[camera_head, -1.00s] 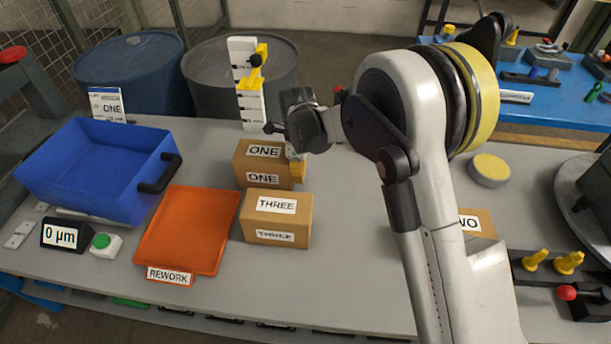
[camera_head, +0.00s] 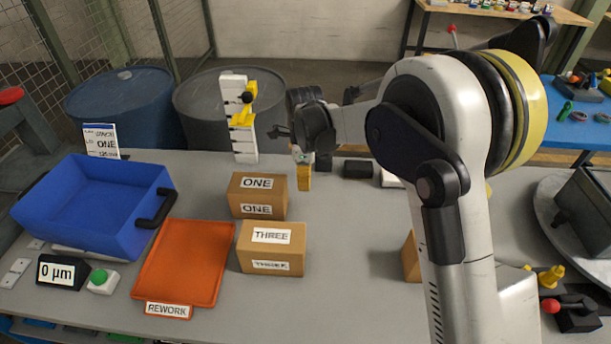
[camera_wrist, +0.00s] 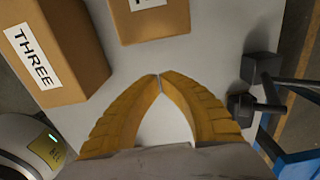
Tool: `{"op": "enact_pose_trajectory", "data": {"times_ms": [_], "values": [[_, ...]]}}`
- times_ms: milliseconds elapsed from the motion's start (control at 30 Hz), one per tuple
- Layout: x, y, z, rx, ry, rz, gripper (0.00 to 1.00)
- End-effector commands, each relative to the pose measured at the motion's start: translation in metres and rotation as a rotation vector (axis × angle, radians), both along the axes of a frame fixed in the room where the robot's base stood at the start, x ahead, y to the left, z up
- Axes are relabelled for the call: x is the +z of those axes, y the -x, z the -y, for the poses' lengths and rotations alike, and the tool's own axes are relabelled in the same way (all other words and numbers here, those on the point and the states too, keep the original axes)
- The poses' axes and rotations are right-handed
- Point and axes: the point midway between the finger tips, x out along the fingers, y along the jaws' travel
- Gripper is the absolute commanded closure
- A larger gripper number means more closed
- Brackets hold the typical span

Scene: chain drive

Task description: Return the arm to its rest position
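My gripper (camera_head: 304,178) is above the grey workbench, just right of the box marked ONE (camera_head: 257,196) in the head view. In the wrist view its two yellow fingers (camera_wrist: 159,76) curve together and meet at the tips. Nothing shows between them except the light bench surface. The box marked THREE (camera_head: 271,249) stands in front of box ONE; it also shows at the upper left of the wrist view (camera_wrist: 60,60). My arm crosses the right half of the head view and hides part of the bench.
A blue bin (camera_head: 95,205) and an orange REWORK tray (camera_head: 184,265) lie on the left. A white stand with yellow parts (camera_head: 240,120) rises behind box ONE. Another brown box (camera_head: 411,257) is partly hidden by my arm. A dark machine (camera_head: 585,205) stands at the right.

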Motion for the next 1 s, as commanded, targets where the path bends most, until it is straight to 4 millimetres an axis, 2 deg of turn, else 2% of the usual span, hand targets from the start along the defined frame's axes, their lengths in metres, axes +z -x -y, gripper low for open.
{"op": "enact_pose_trajectory", "data": {"times_ms": [167,267,367,467,600,700,833,1000], "values": [[0.004,0.000,0.001,0.003,0.000,0.001,1.00],[0.016,0.003,0.009,0.038,-0.006,0.015,1.00],[0.043,0.012,0.030,0.134,-0.015,0.052,1.00],[0.080,0.029,0.060,0.282,-0.019,0.113,1.00],[0.125,0.062,0.103,0.516,0.001,0.211,1.00],[0.148,0.091,0.133,0.680,0.037,0.278,1.00],[0.167,0.133,0.167,0.894,0.109,0.359,1.00],[0.172,0.189,0.203,1.163,0.243,0.439,1.00]]}}
